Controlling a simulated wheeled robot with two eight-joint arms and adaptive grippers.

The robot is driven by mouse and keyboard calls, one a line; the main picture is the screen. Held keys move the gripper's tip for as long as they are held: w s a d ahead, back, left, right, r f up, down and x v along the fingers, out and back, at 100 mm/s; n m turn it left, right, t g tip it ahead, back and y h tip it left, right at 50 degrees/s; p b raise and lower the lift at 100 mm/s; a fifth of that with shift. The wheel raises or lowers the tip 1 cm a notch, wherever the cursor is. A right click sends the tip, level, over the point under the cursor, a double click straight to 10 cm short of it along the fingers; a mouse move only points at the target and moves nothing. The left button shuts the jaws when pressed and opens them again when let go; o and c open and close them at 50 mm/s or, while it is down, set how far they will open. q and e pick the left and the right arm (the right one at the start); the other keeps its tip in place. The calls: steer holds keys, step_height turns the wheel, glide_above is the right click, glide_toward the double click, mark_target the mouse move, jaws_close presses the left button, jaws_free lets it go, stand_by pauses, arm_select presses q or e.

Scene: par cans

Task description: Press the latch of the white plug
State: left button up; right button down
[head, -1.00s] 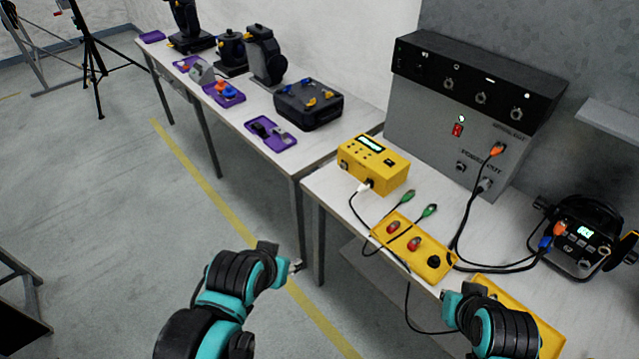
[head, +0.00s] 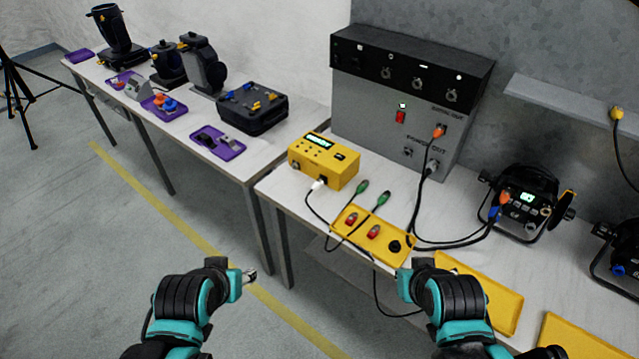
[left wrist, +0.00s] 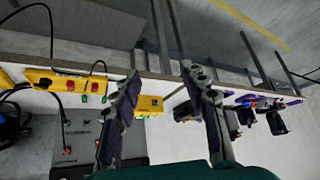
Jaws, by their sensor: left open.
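The white plug (head: 318,184) sits at the front face of the yellow box (head: 324,162), with a black cable hanging from it. Its latch is too small to make out. My left gripper (head: 250,275) is in front of the bench, lower left of the plug and well apart from it. In the left wrist view my left gripper (left wrist: 162,78) is open and empty, with the yellow box (left wrist: 150,105) seen beyond its fingers. My right gripper (head: 403,277) is near the front edge of the bench, below the yellow tray; its jaws are not clear.
A yellow tray (head: 372,253) with red and black connectors lies in front of the box, two green connectors (head: 362,187) beside it. A grey panel unit (head: 400,135) stands behind, a black lamp (head: 522,205) to the right. Cables cross the bench.

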arm_select(q)
steer(key=shift+c, duration=0.3)
jaws_close()
stand_by(1.3)
